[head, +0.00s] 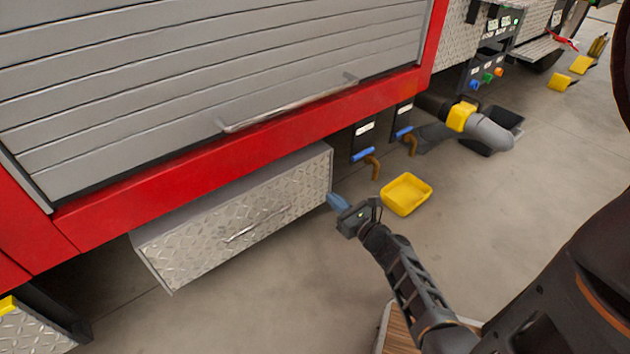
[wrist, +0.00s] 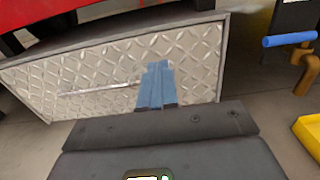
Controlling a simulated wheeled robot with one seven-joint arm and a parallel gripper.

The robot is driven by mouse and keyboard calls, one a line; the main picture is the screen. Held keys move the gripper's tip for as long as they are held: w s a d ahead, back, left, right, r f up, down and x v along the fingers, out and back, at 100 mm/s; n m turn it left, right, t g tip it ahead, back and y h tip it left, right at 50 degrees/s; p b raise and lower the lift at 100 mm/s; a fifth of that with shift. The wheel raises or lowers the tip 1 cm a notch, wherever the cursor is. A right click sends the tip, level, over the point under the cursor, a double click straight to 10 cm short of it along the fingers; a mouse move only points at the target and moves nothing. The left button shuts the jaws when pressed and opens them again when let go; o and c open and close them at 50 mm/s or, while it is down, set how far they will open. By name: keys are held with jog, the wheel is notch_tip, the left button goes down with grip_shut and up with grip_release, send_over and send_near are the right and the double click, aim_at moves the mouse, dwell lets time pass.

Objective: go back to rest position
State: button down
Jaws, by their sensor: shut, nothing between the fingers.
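My gripper (head: 338,201) is shut and empty, its blue fingertips together. In the head view it is in front of the right end of a diamond-plate drawer box (head: 190,252) under the red truck body. In the wrist view the blue fingers (wrist: 157,84) point at the drawer front (wrist: 100,90), overlapping its right half. I cannot tell whether they touch it. The drawer's thin handle (head: 257,224) is left of my gripper and also shows in the wrist view (wrist: 98,88). The drawer looks shut.
A yellow tray (head: 406,195) lies on the floor just right of my gripper. Blue-handled valves (head: 364,154) with brown pipes hang under the truck behind it. A grey hose pipe (head: 490,134) stands further right. A grey roller shutter (head: 200,70) is above.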

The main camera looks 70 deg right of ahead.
jog(key=shift+s+a, duration=0.1)
jog(key=s+a+f+n+g+y, duration=0.2)
jog(key=a+n+y, duration=0.1)
jog(key=a+n, duration=0.55)
jog(key=s+a+f+n+g+y, duration=0.1)
jog(key=s+a+f+n+y, duration=0.3)
jog(key=a, duration=0.7)
jog(key=s+a+r+n+h, duration=0.1)
jog(key=s+a+r+n, duration=0.4)
jog(key=a+r+n, duration=0.6)
jog(key=s+a+r+n+t+y, duration=0.1)
jog(key=s+a+r+n+y, duration=0.15)
jog(key=r+n, duration=0.65)
jog(key=s+a+r+n+t+y, duration=0.15)
jog(key=a+r+n, duration=0.25)
jog(key=r+n, duration=0.55)
notch_tip(320, 180, up, 28)
jog(key=p, duration=2.8)
jog(key=shift+s+h+p, duration=0.15)
jog(key=shift+h+p, duration=0.25)
